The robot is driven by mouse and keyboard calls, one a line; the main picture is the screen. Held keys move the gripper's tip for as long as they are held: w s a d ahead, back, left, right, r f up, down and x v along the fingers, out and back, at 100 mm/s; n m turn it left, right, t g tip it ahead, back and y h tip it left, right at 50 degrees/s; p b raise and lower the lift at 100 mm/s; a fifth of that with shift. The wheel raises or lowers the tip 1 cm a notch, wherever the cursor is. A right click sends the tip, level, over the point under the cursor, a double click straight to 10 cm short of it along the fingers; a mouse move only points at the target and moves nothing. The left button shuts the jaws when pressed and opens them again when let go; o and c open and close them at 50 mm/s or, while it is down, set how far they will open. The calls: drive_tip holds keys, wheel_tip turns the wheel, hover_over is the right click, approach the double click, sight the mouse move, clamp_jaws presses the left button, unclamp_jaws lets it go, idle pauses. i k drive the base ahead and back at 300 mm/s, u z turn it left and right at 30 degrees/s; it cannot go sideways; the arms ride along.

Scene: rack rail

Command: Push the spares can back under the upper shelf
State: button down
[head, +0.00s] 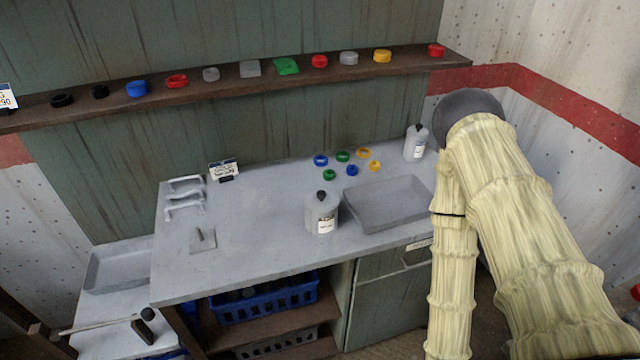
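Two grey cans with dark knobs on top and white labels stand upright on the grey worktop (260,235). One can (321,216) stands near the middle, at the left end of a shallow grey tray. The other can (415,145) stands farther back at the right, close to the back wall. The label print is too small to tell which is the spares can. The upper shelf (225,89) is a long brown ledge across the back wall above the worktop. My arm fills the right side, and its end runs out of the picture at the bottom, so my gripper is not seen.
The grey tray (385,222) lies right of the middle can. Several coloured rings (342,156) lie behind it. White handles (184,198), a small plate (203,240) and a label stand (224,170) are at the left. A blue basket (265,300) sits below.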

sight(317, 225)
drive_tip(key=u, duration=0.2)
drive_tip(key=k, duration=0.5)
drive_tip(key=u, duration=0.55)
drive_tip(key=k, duration=0.75)
drive_tip(key=z, duration=0.05)
drive_tip(key=i, duration=0.75)
drive_tip(key=u, duration=0.35)
